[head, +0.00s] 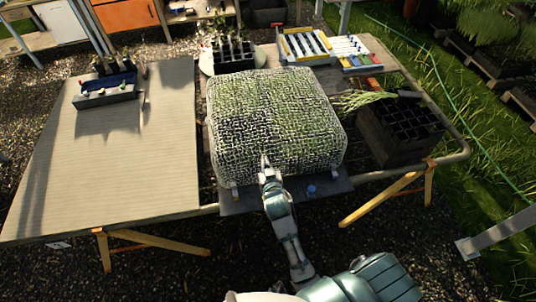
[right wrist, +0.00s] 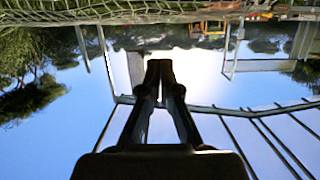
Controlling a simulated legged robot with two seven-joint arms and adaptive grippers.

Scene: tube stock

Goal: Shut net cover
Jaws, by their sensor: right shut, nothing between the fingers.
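The net cover (head: 275,115) is a pale mesh box with rounded corners over green growth, in the middle of the table in the head view. Its front edge is low, close to a dark base board (head: 245,202). My right gripper (head: 265,162) is shut and empty at the front face of the net; I cannot tell whether it touches. In the right wrist view, the closed fingers (right wrist: 159,66) point up toward a strip of mesh (right wrist: 60,15) along the top edge. My left gripper is not in view.
A black cell tray (head: 405,120) stands to the right, with cut green stems (head: 362,99) beside it. A potted-plant tray (head: 233,55) and a yellow-white rack (head: 305,45) stand behind. A small rack (head: 105,90) holds tubes at the left. The left tabletop (head: 130,165) is mostly clear.

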